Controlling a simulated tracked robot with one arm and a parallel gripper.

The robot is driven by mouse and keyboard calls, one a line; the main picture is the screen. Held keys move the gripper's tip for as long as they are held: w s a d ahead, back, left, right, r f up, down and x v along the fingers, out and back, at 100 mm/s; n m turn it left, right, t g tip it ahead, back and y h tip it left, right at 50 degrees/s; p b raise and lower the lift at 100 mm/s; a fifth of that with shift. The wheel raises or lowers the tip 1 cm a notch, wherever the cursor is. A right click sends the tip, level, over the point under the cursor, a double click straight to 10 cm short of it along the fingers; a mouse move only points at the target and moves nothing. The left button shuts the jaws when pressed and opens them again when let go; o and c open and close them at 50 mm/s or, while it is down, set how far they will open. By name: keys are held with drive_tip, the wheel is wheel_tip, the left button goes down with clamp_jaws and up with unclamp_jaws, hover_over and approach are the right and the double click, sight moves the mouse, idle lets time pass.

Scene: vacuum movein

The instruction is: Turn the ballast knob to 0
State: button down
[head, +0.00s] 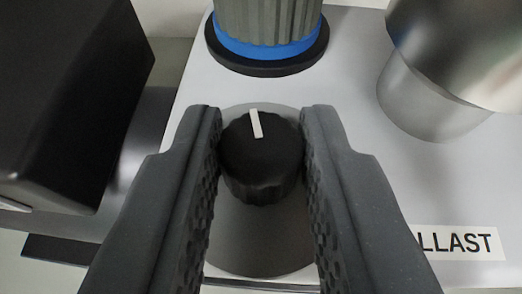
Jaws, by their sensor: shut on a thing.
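The ballast knob (262,168) is black and ridged, with a white pointer line on its top. The line points away from me, tilted slightly left of straight up in the picture. The knob sits on a round grey plate (258,249) on a light panel. My gripper (261,125) has one dark textured finger on each side of the knob and is shut on it. A label reading "LLAST" (458,243) shows at the lower right, its left part hidden behind my right finger. No scale numbers are visible around the knob.
A grey ribbed cylinder with a blue ring (268,45) stands behind the knob. A shiny metal cylinder (440,95) stands at the upper right. A large black box (70,90) is close on the left. Bare panel lies between them.

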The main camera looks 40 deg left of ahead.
drive_tip(key=c, duration=1.3)
unclamp_jaws()
drive_tip(key=shift+w+d+r, duration=0.1)
drive_tip(key=shift+w+d, duration=0.1)
drive_tip(key=shift+d, duration=0.15)
drive_tip(key=shift+o, duration=0.5)
drive_tip(key=shift+s+a, duration=0.1)
drive_tip(key=shift+a, duration=0.05)
drive_tip(key=shift+s+d+r+p, duration=0.2)
drive_tip(key=shift+s+p, duration=0.2)
drive_tip(key=shift+s, duration=0.1)
drive_tip(key=p+v, duration=0.4)
drive_tip(key=v, duration=0.8)
drive_tip(key=shift+d+p, duration=0.35)
drive_tip(key=shift+p, duration=0.05)
drive_tip(key=shift+s, duration=0.15)
